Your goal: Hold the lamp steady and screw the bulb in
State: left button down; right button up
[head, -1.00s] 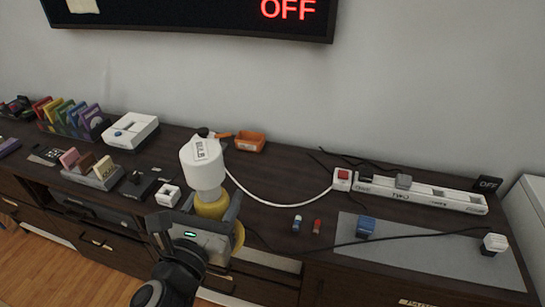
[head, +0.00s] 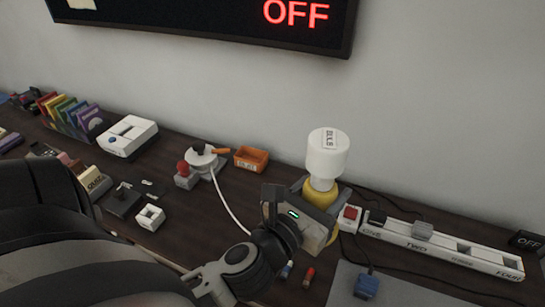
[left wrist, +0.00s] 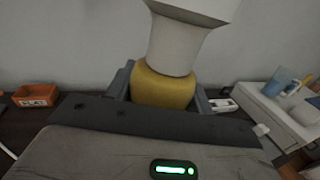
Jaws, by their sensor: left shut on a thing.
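The bulb (head: 327,155) is white with a label on top and a yellow collar below. My left gripper (head: 304,198) is shut on the yellow collar and holds the bulb nearly upright, in front of the wall. In the left wrist view the bulb's white part (left wrist: 178,42) rises above the yellow collar (left wrist: 160,86), which sits between the fingers. What appears to be the lamp (head: 203,158), a low white piece with a cord, stands apart on the dark counter to the left. Its details are too small to tell. My right gripper is not in view.
An orange tray (head: 251,158) stands beside the lamp, and a small block with a red knob (head: 186,176) in front of it. A power strip (head: 450,245) with a red switch (head: 350,213) lies right of the bulb. A wall display (head: 297,14) reads OFF.

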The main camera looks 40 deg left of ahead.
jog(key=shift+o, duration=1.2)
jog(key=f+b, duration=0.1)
jog(key=b, duration=0.1)
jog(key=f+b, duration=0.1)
jog(key=b, duration=0.1)
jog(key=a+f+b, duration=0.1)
jog(key=b, duration=0.1)
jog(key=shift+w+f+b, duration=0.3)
pick_arm(q)
jog(key=s+a+f+n+g+y+b, duration=0.1)
jog(key=a+f+n+g+y+b, duration=0.2)
jog(key=a+n+y, duration=0.3)
jog(key=a+f+y+b, duration=0.1)
jog(key=a+y, duration=0.2)
jog(key=a, duration=0.3)
jog(key=shift+a+f+n+y+b, duration=0.15)
jog(key=shift+a+n+y+b, duration=0.15)
jog(key=shift+a+y+b, duration=0.1)
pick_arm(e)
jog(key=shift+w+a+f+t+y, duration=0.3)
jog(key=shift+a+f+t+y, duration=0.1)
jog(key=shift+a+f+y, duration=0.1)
pick_arm(q)
jog(key=shift+s, duration=0.1)
